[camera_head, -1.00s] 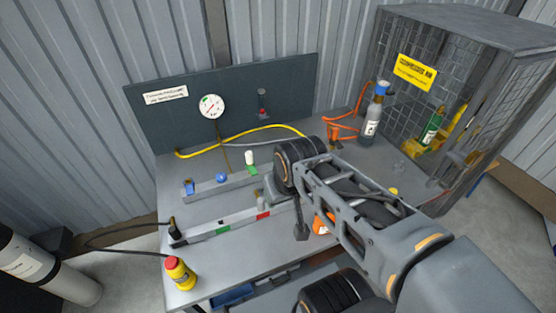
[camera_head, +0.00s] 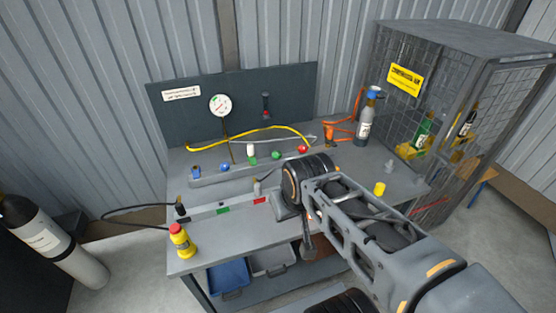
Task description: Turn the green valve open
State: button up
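A round green valve knob (camera_head: 276,155) sits on the grey manifold rail (camera_head: 208,183) on the workbench, left of a red knob (camera_head: 302,149). A white bottle-like piece with a green base (camera_head: 251,153) stands just left of it. My gripper (camera_head: 288,208) is low over the bench, in front of the rail and below the green knob in the picture, apart from it. My wrist hides part of it, and I cannot tell how its fingers stand. No held thing shows.
A strip with green and red marks (camera_head: 222,210) lies in front. A yellow hose (camera_head: 250,133) runs behind. A mesh cage (camera_head: 440,100) stands at right.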

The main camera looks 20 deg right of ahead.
aim_at(277, 155)
jog(key=u, duration=1.05)
jog(key=k, duration=0.7)
jog(key=z, duration=1.1)
jog(key=i, duration=1)
